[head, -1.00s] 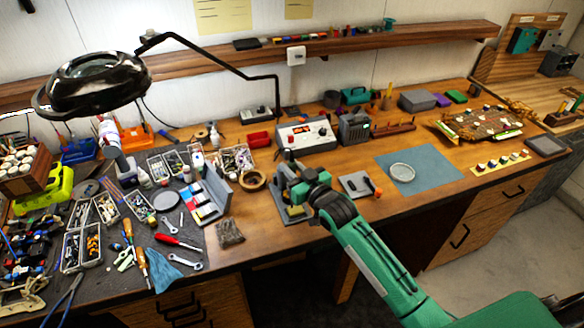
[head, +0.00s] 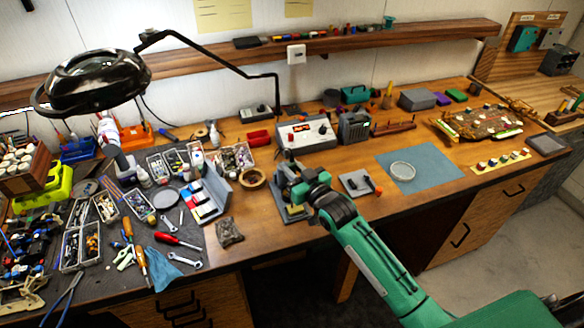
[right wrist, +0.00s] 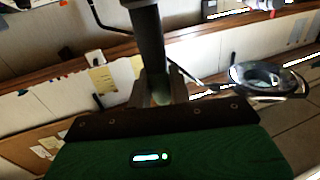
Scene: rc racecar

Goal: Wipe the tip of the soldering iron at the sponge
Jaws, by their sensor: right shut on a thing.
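My right gripper (head: 288,184) is low over the front middle of the bench and shut on a dark cylindrical handle. In the right wrist view the dark handle (right wrist: 149,45) stands between the fingers; it appears to be the soldering iron. Its tip is not visible. The yellowish sponge (head: 295,211) lies on a dark base at the bench front, just below the gripper and partly hidden by it. I cannot tell whether the tip touches the sponge. My left gripper is not in view.
A soldering station (head: 306,133) stands behind the gripper. A small grey plate with an orange-tipped part (head: 357,183) is to the right, then a blue mat (head: 432,168) with a round dish. A tape roll (head: 252,179) is to the left. A magnifier lamp (head: 92,82) hangs at the upper left.

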